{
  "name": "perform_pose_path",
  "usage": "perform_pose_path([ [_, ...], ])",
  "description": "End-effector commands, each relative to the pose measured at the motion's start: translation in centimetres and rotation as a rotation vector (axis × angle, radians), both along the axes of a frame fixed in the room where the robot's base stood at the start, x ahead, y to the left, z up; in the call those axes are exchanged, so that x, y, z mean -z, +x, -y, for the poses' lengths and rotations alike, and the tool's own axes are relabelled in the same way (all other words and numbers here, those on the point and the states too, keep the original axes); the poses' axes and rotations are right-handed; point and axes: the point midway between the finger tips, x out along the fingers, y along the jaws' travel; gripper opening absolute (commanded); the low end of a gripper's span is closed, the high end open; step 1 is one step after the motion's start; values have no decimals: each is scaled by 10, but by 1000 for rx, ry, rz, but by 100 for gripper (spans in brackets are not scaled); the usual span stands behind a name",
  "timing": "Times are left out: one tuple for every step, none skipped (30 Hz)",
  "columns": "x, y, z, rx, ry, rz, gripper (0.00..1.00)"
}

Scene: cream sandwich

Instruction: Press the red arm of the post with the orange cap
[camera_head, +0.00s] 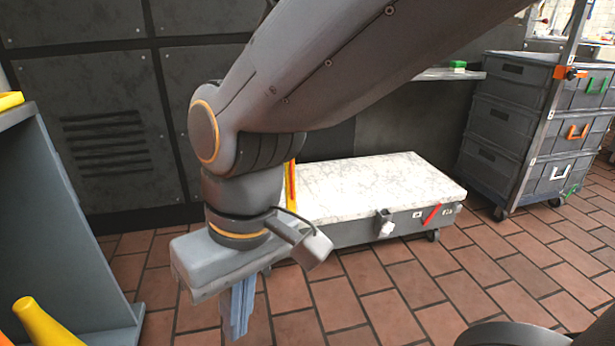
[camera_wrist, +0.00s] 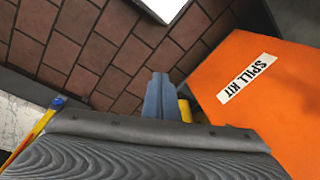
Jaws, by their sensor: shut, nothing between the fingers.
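My gripper (camera_head: 236,325) points down with its blue-grey fingers shut and empty, above the tiled floor. Its fingers (camera_wrist: 160,82) also show in the wrist view. I cannot clearly make out a post with an orange cap. A slanted red bar (camera_head: 432,214) is on the front side of the low white-topped platform, to the right of my gripper. A slim yellow upright with a red-orange edge (camera_head: 290,185) stands partly hidden behind my arm. In the wrist view a yellow and orange bar with a blue tip (camera_wrist: 57,102) is at the left. My gripper appears apart from these.
The marble-topped platform (camera_head: 385,180) stands behind my gripper. Stacked grey drawers (camera_head: 500,125) and a metal pole with an orange clamp (camera_head: 567,73) stand right. A yellow cone (camera_head: 42,325) is lower left. An orange spill kit box (camera_wrist: 265,95) is right in the wrist view.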

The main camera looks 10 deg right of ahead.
Motion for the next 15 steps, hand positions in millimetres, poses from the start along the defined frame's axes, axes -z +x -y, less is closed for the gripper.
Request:
perform_pose_path([
  [0, 0, 0, 0, 0, 0, 0],
  [0, 0, 0, 0, 0, 0, 0],
  [0, 0, 0, 0, 0, 0, 0],
  [0, 0, 0, 0, 0, 0, 0],
  [0, 0, 0, 0, 0, 0, 0],
  [0, 0, 0, 0, 0, 0, 0],
  [0, 0, 0, 0, 0, 0, 0],
  [0, 0, 0, 1, 1, 1, 0],
  [1, 3, 0, 7, 1, 4, 0],
  [2, 6, 0, 16, 1, 9, 0],
  [3, 11, 0, 30, 3, 17, 0],
  [6, 21, 0, 60, 4, 32, 0],
  [8, 31, 1, 87, 6, 47, 0],
  [11, 43, 1, 121, 10, 67, 0],
  [16, 62, 3, 175, 17, 97, 0],
])
